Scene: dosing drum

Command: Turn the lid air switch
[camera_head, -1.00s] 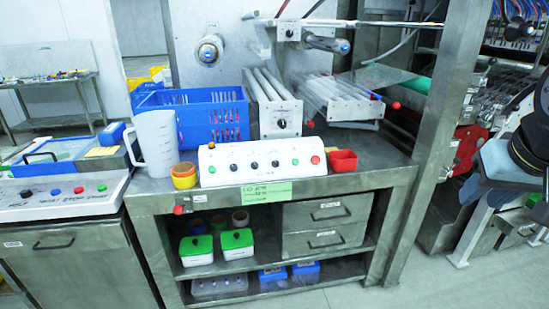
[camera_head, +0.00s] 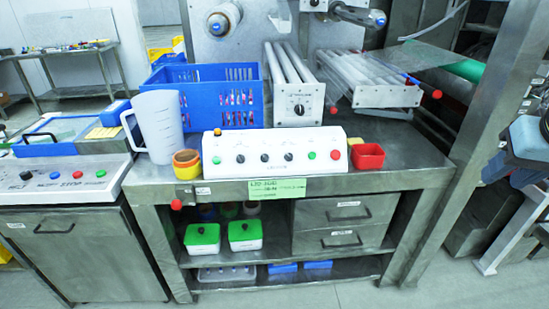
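A white control box (camera_head: 275,168) stands on the front of the steel bench. Its sloped face carries a row of black rotary knobs (camera_head: 264,157), with a green button (camera_head: 312,155) and a red button (camera_head: 335,154) at the right. An orange button (camera_head: 217,132) sits on its top left. The knob labels are too small to read, so I cannot tell which one is the lid air switch. Another black knob (camera_head: 299,109) is on the roller unit behind the box. My gripper is not in view.
A clear jug (camera_head: 160,128), stacked yellow and orange cups (camera_head: 187,164) and a red bin (camera_head: 368,157) flank the box. A blue basket (camera_head: 240,98) is behind. A second panel (camera_head: 62,180) is at left. The floor (camera_head: 340,297) before the bench is clear.

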